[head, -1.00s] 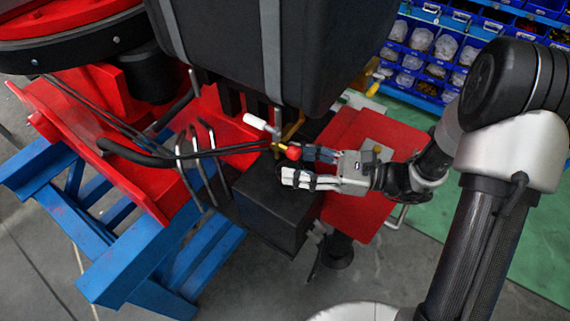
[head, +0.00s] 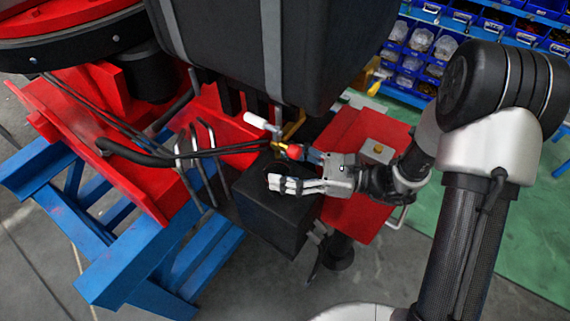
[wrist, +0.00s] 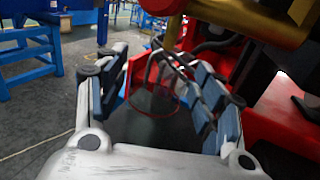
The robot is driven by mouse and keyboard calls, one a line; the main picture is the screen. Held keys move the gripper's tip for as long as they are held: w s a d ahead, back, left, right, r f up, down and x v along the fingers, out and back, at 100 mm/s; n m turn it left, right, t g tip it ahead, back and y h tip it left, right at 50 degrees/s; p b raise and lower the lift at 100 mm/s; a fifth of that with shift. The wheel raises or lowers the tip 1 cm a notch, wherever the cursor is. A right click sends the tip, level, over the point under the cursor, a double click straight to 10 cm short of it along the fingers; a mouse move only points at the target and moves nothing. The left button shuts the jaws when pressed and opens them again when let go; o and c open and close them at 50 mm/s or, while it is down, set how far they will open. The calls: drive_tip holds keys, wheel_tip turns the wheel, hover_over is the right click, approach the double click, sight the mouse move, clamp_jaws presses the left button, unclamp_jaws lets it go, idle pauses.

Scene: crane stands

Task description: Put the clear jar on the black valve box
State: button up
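The black valve box (head: 270,222) stands below the big black housing, its dark top partly under my gripper. My gripper (head: 284,168) reaches in from the right over the box top, its fingers spread apart. In the wrist view, my gripper (wrist: 160,85) shows the two fingers well apart, with the dark box top (wrist: 152,127) beyond. A thin reddish curved outline between the fingers looks like the rim of the clear jar (wrist: 176,103). The jar is see-through and hard to make out; I cannot tell whether it touches a finger. It does not show clearly in the head view.
A brass valve with a white handle (head: 262,122) and a red part (head: 294,151) stands close behind my fingers. Black hoses (head: 150,158) run in from the left. A red plate (head: 345,212) lies right of the box. Blue bins (head: 425,60) are at the back.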

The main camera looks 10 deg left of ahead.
drive_tip(key=shift+r, duration=0.1)
drive_tip(key=shift+r, duration=0.15)
drive_tip(key=d, duration=1.2)
drive_tip(key=s+r+n+g+h, duration=0.45)
drive_tip(key=s+n+h, duration=0.5)
drive_tip(key=s, duration=0.25)
drive_tip(key=s+d+r+n+t+h, duration=0.3)
drive_tip(key=d+r+n+t+h, duration=0.3)
drive_tip(key=d+n+t+h, duration=0.2)
drive_tip(key=shift+s+d+r+t+p, duration=0.35)
drive_tip(key=shift+d+t, duration=0.3)
drive_tip(key=shift+d, duration=0.45)
drive_tip(key=shift+f+n+h, duration=0.15)
drive_tip(key=shift+n+h, duration=0.1)
